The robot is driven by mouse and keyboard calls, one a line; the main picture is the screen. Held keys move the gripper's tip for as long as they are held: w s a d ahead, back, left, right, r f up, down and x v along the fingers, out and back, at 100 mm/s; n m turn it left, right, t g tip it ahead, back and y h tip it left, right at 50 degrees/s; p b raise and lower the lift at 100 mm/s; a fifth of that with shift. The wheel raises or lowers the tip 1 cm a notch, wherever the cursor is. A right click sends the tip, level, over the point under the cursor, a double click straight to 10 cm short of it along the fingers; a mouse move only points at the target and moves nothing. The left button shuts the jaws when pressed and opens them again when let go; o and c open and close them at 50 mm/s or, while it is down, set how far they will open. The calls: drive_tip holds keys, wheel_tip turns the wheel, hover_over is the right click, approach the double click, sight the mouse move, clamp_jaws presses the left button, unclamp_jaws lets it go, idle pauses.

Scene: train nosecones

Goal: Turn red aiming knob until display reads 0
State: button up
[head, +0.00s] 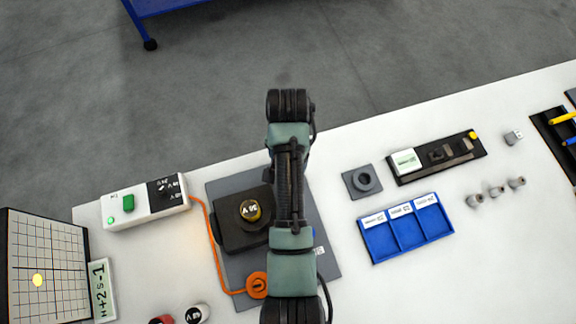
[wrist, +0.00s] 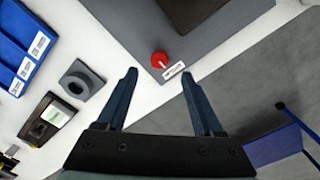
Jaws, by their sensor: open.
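The red knob (wrist: 160,60) with a pale pointer mark sits at the corner of a grey plate (wrist: 138,34), beside a small white label (wrist: 174,70). My gripper (wrist: 158,74) is open and empty; in the wrist view its two dark blue fingers point toward the knob, one on each side, apart from it. In the head view my arm hides that corner of the plate, and the fingertips do not show. A small display panel (head: 102,290) at the left reads "H+2 S-1", beside a grid board (head: 42,262) with a yellow dot.
A black block with a gold-topped "36 V" knob (head: 250,210) stands on the plate, by an orange cable (head: 212,240). A white switch box (head: 130,208), blue tray (head: 408,242), grey ring block (head: 362,181) and several small grey plugs (head: 497,191) are on the white table.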

wheel_tip(320, 180, down, 7)
drive_tip(key=shift+d, duration=0.1)
idle(0.3)
drive_tip(key=shift+w, duration=0.1)
clamp_jaws()
